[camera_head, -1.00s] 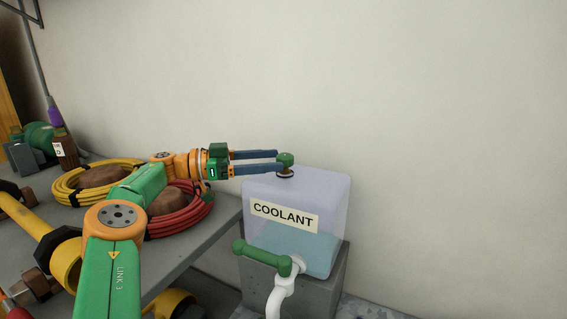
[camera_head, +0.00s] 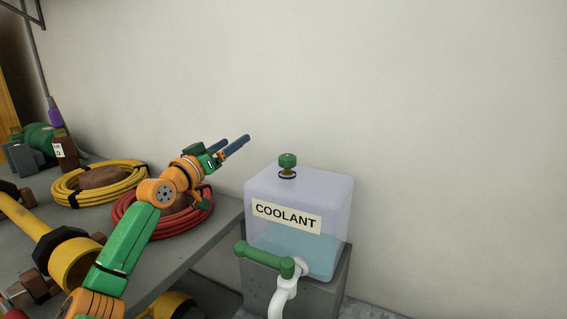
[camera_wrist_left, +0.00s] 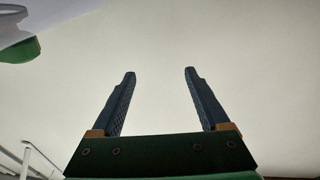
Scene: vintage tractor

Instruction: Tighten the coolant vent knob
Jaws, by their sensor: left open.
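The coolant vent knob (camera_head: 288,160) is a small green knob on a short brown stem with a dark ring below it. It stands upright on top of the translucent coolant tank (camera_head: 335,195), which holds bluish liquid and bears a COOLANT label. My left gripper (camera_head: 242,142) is up and to the left of the knob, apart from it, pointing up and right. Its blue fingers are open and empty. In the left wrist view the open fingers (camera_wrist_left: 159,72) show only wall between them; a green and white shape cut off at the upper left may be the knob and tank. My right gripper is not in view.
A green tap handle (camera_head: 262,259) on a white pipe (camera_head: 283,297) stands in front of the tank. The tank sits on a grey block (camera_head: 257,291). A bench at the left holds a red hose coil (camera_head: 140,233) and a yellow one (camera_head: 66,190). Bare wall (camera_head: 430,120) lies behind.

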